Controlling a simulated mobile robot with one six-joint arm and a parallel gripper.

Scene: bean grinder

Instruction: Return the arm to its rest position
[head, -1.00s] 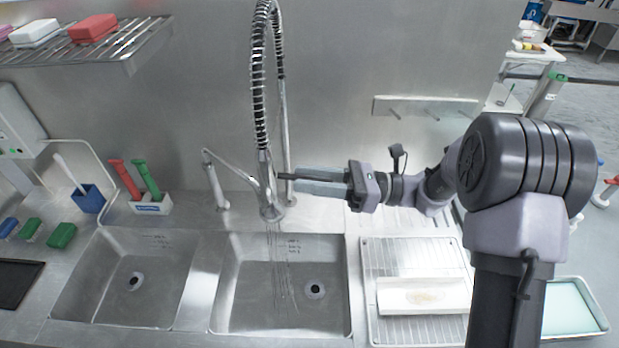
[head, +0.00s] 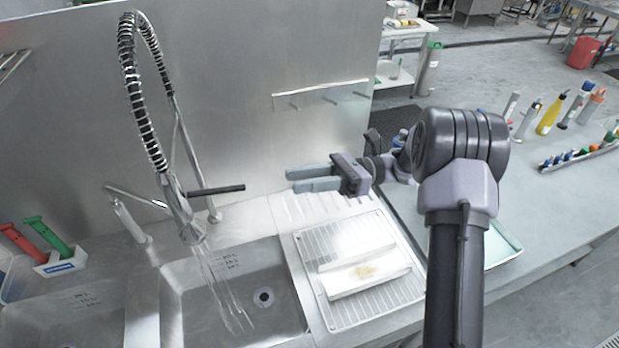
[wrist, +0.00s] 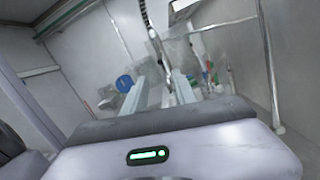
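My gripper (head: 291,180) is open and empty in the head view, its two grey fingers apart and pointing left. It hangs above the back edge of the drying rack (head: 338,313), to the right of the spring-hose faucet (head: 177,205). There is a clear gap between the fingertips and the faucet's black lever (head: 216,190). My arm is bent and reaches out over the counter. In the wrist view the two fingers (wrist: 159,88) also show apart with nothing held between them.
Water runs from the faucet into the metal sink (head: 262,322). A white board (head: 345,280) with a brownish patch lies on the rack. Several bottles, one a yellow bottle (head: 550,117), stand on the counter at right. A peg rail (head: 322,95) is on the back wall.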

